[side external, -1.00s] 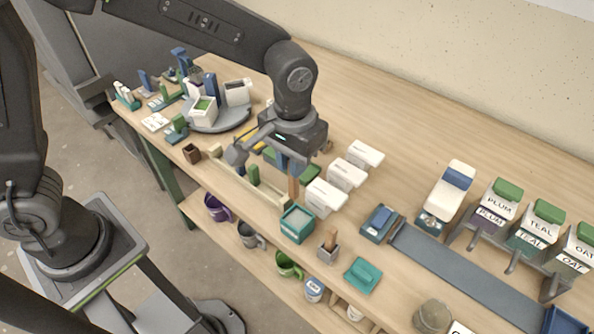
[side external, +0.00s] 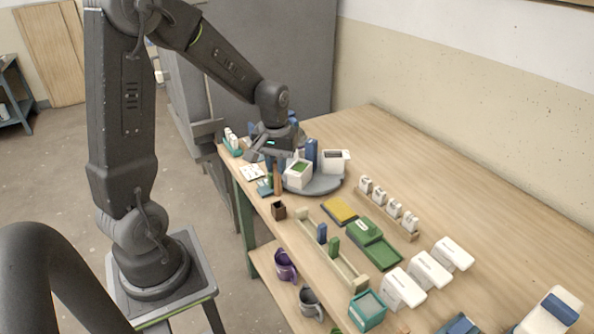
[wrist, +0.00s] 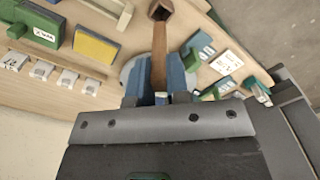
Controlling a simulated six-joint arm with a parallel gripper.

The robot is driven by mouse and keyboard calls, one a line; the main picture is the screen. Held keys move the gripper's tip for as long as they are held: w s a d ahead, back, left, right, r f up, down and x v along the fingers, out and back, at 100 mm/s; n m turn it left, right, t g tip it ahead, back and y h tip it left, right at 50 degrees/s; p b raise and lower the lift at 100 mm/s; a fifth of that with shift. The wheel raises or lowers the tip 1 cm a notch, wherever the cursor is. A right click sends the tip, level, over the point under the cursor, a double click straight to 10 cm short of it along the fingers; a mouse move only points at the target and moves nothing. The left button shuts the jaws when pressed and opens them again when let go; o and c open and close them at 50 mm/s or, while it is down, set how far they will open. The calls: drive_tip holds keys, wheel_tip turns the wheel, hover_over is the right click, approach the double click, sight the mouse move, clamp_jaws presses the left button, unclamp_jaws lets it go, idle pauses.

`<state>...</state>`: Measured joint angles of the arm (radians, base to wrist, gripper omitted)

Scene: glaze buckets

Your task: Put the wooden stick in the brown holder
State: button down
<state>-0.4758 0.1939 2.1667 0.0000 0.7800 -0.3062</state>
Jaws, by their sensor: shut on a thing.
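My gripper (side external: 275,164) is shut on the wooden stick (side external: 277,181), with the stick hanging below the fingers. The stick looks about upright in the side view. The brown holder (side external: 279,211), a small dark square cup, stands on the table near its front edge. The stick's lower end is apart from the holder, above and slightly behind it in the side view. In the wrist view, the stick (wrist: 159,48) runs out between the blue fingers of my gripper (wrist: 158,75), and its end overlaps the holder (wrist: 160,9). Whether the holder is empty is hard to tell.
A grey turntable (side external: 325,186) with white boxes stands close to the right of my gripper. A wooden rack (side external: 343,271) with blue and green pieces lies to the front right. A yellow pad (side external: 340,211) and green box (side external: 364,229) lie beyond it. The table's front edge is near.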

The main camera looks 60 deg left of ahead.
sight(278, 195)
drive_tip(key=shift+f, duration=3.4)
drive_tip(key=shift+f, duration=0.35)
drive_tip(key=c, duration=1)
unclamp_jaws()
drive_tip(key=shift+r, duration=0.1)
drive_tip(key=shift+r, duration=3.45)
